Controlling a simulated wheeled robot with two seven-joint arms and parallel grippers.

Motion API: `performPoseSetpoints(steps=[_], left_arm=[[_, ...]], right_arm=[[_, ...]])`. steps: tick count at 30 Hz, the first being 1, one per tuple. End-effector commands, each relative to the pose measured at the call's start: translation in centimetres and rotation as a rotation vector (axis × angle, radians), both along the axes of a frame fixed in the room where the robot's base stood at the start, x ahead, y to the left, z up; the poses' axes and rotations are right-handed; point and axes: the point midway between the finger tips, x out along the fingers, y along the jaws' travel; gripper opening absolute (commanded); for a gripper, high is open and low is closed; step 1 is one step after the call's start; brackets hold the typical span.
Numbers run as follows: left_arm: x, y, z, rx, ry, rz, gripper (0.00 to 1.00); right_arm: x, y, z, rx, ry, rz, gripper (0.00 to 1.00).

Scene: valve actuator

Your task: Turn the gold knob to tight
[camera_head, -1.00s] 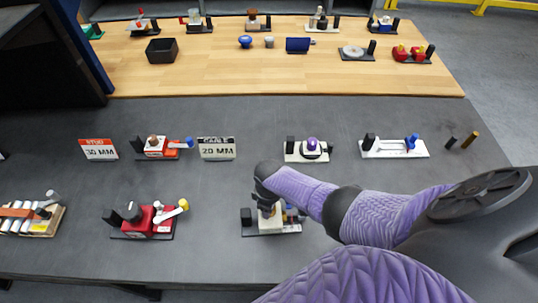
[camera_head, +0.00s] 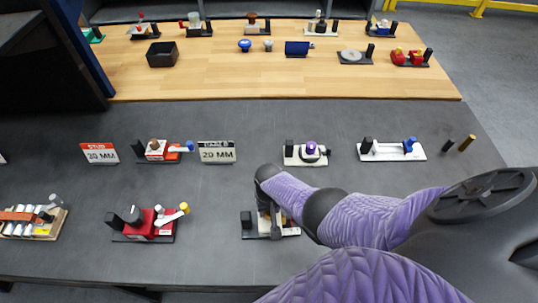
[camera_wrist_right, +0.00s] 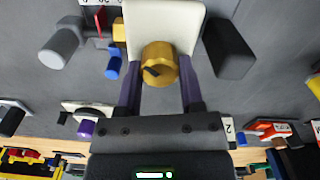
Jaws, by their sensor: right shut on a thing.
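The gold knob (camera_wrist_right: 159,62) is a round dial with a dark pointer mark on its face, on a cream-white valve body (camera_wrist_right: 190,18). In the right wrist view it sits between the two fingers of my right gripper (camera_wrist_right: 160,90), which is shut on it. In the head view my right gripper (camera_head: 270,222) reaches down over the valve unit (camera_head: 291,231) at the front of the grey table, and its fingers and wrist hide the knob. I cannot read any tight marking. My left gripper is not in view.
A black block (camera_head: 247,221) stands at the left of the unit. A red valve unit (camera_head: 140,224) is to the left, and a purple-knob unit (camera_head: 308,152) is behind. The grey table (camera_head: 215,255) is bare between the units.

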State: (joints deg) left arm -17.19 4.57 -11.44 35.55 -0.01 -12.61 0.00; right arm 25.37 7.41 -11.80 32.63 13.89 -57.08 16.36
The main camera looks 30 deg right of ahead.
Motion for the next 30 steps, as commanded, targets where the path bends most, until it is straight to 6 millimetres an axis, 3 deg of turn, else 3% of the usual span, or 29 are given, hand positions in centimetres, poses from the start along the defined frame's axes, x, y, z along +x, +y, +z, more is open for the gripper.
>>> performPoseSetpoints(steps=[12,30], left_arm=[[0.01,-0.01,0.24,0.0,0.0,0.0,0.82],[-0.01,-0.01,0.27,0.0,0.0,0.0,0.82]], right_arm=[[-0.02,-0.02,0.01,0.001,0.0,-0.226,0.0],[-0.02,-0.06,0.0,0.0,0.0,-0.28,0.0]])
